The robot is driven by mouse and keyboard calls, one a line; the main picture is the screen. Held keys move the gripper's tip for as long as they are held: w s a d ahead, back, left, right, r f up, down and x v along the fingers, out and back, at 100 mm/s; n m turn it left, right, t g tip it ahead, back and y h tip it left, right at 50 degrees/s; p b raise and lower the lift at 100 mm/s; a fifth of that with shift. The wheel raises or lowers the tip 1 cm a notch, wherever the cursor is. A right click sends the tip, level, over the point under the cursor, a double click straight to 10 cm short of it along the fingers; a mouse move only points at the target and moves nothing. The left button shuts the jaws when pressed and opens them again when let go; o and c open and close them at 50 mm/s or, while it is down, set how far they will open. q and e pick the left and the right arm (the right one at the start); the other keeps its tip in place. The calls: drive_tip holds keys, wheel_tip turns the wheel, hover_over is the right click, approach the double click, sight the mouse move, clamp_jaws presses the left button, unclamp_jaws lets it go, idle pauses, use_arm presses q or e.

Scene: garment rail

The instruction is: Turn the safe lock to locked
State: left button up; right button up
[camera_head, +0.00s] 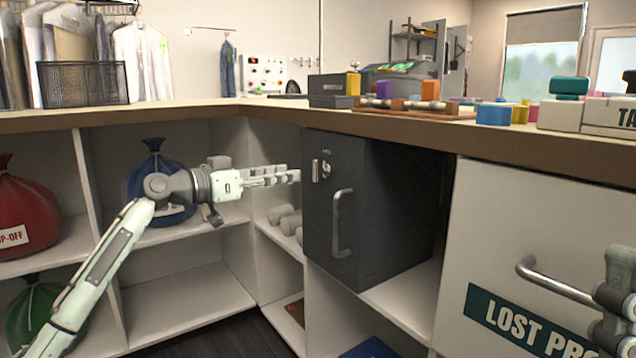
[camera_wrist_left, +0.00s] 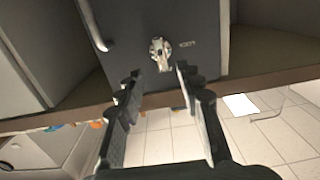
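The dark grey safe (camera_head: 335,205) stands in a shelf bay under the counter, with a curved handle (camera_head: 341,222) on its front. Its lock (camera_head: 320,170) is a small light metal fitting high on that front. In the left wrist view the lock knob (camera_wrist_left: 160,50) is ahead of the fingers, beside a small label. My left gripper (camera_head: 290,176) is level with the lock, just to its left. In the left wrist view (camera_wrist_left: 160,82) its fingers are apart with nothing between them. The knob's exact angle is hard to read. My right gripper's fingers do not show.
The counter edge (camera_head: 400,126) runs above the safe. A white lost-property front with a bar handle (camera_head: 556,285) is at the right, near grey parts of my right arm. Laundry bags, red (camera_head: 25,215) and blue (camera_head: 155,175), sit on the left shelves.

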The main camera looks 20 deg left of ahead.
sight(314, 162)
use_arm(q)
drive_tip(key=x, duration=0.2)
drive_tip(key=r+x, duration=0.1)
drive_tip(key=x, duration=0.4)
drive_tip(key=shift+w+d+r, duration=0.15)
drive_tip(key=shift+w+r, duration=0.2)
drive_tip(key=shift+w, duration=0.05)
drive_tip(key=shift+c, duration=0.5)
clamp_jaws()
